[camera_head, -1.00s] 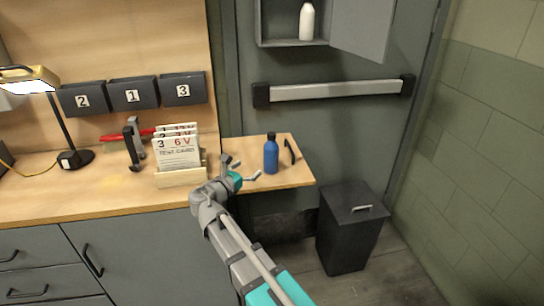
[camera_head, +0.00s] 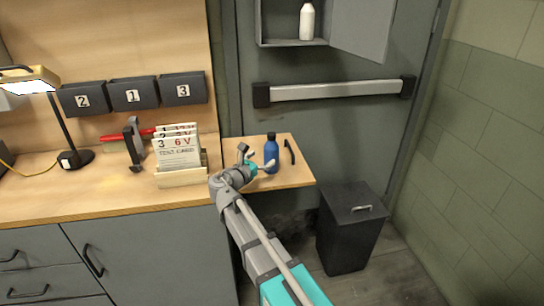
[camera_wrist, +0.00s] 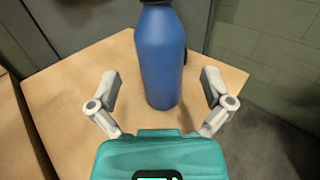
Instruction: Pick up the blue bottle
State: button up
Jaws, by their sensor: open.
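The blue bottle (camera_head: 271,152) with a dark cap stands upright on the small wooden shelf right of the workbench. In the wrist view the bottle (camera_wrist: 160,58) is straight ahead, between the lines of the two fingers, with its top cut off by the frame edge. My gripper (camera_head: 257,157) is right beside the bottle on its near left side. In the wrist view my gripper (camera_wrist: 160,88) is open, with one grey finger on each side. The bottle's lower body reaches between the fingertips, with a gap on both sides.
A thin black object (camera_head: 290,152) stands on the shelf (camera_head: 295,178) just right of the bottle. A card holder (camera_head: 181,176) with test cards is on the workbench to the left. A dark bin (camera_head: 347,235) stands on the floor at right.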

aim_at(268, 146)
jog(key=shift+x, duration=2.6)
jog(key=c, duration=1.2)
jog(key=shift+r, duration=0.15)
jog(key=shift+c, duration=0.2)
notch_tip(268, 146, up, 3)
jog(key=p, duration=0.3)
jog(key=s+r+p, duration=0.9)
jog(key=s+p, duration=0.1)
jog(key=s, duration=0.4)
jog(key=shift+d+r, duration=0.35)
jog(key=shift+r, duration=0.05)
